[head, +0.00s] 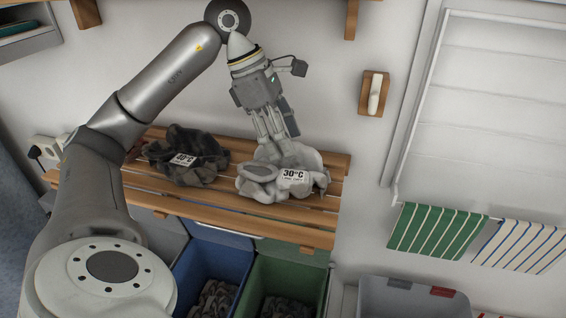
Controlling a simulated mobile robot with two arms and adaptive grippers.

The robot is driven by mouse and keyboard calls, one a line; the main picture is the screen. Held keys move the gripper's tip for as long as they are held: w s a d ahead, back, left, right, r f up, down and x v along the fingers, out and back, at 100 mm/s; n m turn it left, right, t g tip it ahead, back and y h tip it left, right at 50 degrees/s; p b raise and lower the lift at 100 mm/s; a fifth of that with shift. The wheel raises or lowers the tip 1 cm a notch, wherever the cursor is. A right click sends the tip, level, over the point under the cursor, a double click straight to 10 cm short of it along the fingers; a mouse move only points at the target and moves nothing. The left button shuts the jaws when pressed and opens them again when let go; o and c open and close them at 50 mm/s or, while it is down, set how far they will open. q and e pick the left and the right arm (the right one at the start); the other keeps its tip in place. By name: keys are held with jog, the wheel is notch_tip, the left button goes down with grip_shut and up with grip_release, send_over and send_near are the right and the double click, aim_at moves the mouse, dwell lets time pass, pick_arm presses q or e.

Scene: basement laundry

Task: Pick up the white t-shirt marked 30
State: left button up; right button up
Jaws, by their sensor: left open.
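The white t-shirt (313,165) lies crumpled on the right part of a slatted wooden bench (200,214). A label reading 30°C (293,178) shows on its front. My left gripper (277,140) points down over the back of the t-shirt, its fingers apart. Its fingertips are at the cloth's upper edge in the picture; I cannot tell whether they touch it. My right gripper is not in view.
A dark crumpled garment (190,145), also labelled 30°C, lies to the left on the bench. Below stand a blue bin (188,272) and a green bin (318,285) with dark cloth inside. A grey basket (420,300) stands lower right. Striped towels (440,230) hang at right.

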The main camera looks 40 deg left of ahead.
pick_arm(q)
jog(key=shift+w+d+f, duration=0.45)
jog(key=shift+d, duration=0.1)
jog(key=shift+f, duration=0.1)
jog(key=shift+s+a, duration=0.1)
jog(key=shift+s, duration=0.05)
jog(key=shift+f, duration=0.25)
grip_shut()
